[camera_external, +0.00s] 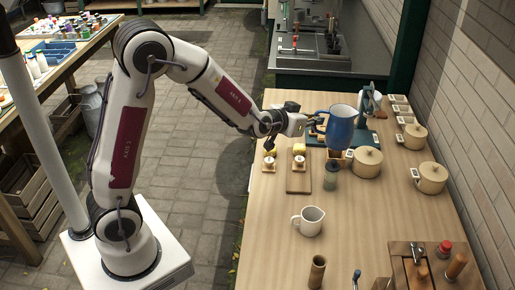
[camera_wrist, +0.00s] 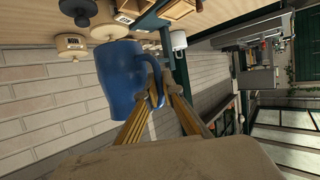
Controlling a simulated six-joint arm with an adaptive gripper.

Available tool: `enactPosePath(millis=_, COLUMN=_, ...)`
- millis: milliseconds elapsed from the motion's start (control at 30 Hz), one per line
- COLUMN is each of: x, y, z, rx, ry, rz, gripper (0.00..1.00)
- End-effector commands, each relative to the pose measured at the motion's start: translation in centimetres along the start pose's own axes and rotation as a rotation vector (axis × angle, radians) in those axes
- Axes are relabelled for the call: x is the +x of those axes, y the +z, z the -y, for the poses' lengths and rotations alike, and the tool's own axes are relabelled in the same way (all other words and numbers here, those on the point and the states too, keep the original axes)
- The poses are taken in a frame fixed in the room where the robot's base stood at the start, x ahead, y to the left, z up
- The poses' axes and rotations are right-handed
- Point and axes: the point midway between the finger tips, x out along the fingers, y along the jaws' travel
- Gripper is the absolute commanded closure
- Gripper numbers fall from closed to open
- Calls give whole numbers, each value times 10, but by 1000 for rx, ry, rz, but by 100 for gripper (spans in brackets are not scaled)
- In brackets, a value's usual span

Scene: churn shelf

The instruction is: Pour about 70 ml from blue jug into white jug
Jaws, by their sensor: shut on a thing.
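The blue jug (camera_external: 341,127) is held above the back part of the wooden table, roughly upright. My gripper (camera_external: 316,123) is shut on its handle, on the jug's left side. In the wrist view the blue jug (camera_wrist: 124,77) fills the middle, with the fingers of my gripper (camera_wrist: 157,85) at its handle. The inside of the blue jug is not clearly visible, so I cannot tell its level. The white jug (camera_external: 309,221) stands upright on the table nearer the camera, its handle to the left. It is well apart from the blue jug.
Beige lidded pots (camera_external: 366,162) stand along the right side. A small grey-green jar (camera_external: 331,177) and a wooden board (camera_external: 299,181) lie between the jugs. A brown cylinder (camera_external: 317,271) stands in front of the white jug. A wooden rack (camera_external: 425,265) is at the front right.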

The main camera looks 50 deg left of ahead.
Motion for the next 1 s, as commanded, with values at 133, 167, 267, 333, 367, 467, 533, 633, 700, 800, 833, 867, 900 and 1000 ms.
enactPosePath(millis=133, x=-4, y=3, z=14, rx=3, ry=7, rz=-4, gripper=100)
enactPosePath(millis=167, x=-5, y=4, z=16, rx=4, ry=9, rz=-4, gripper=100)
enactPosePath(millis=267, x=-8, y=8, z=24, rx=7, ry=15, rz=-4, gripper=100)
enactPosePath(millis=333, x=-10, y=11, z=30, rx=8, ry=20, rz=-2, gripper=100)
enactPosePath(millis=367, x=-11, y=12, z=32, rx=9, ry=21, rz=-2, gripper=100)
enactPosePath(millis=467, x=-15, y=16, z=40, rx=11, ry=27, rz=-3, gripper=100)
enactPosePath(millis=533, x=-17, y=19, z=44, rx=12, ry=29, rz=-3, gripper=100)
enactPosePath(millis=633, x=-20, y=23, z=50, rx=14, ry=34, rz=-3, gripper=100)
enactPosePath(millis=700, x=-22, y=25, z=54, rx=15, ry=36, rz=-3, gripper=100)
enactPosePath(millis=800, x=-23, y=25, z=56, rx=17, ry=44, rz=-6, gripper=100)
enactPosePath(millis=833, x=-22, y=23, z=56, rx=20, ry=49, rz=-6, gripper=100)
enactPosePath(millis=867, x=-20, y=22, z=55, rx=21, ry=53, rz=-6, gripper=100)
enactPosePath(millis=900, x=-19, y=20, z=54, rx=23, ry=58, rz=-5, gripper=100)
enactPosePath(millis=1000, x=-16, y=14, z=53, rx=30, ry=71, rz=-5, gripper=100)
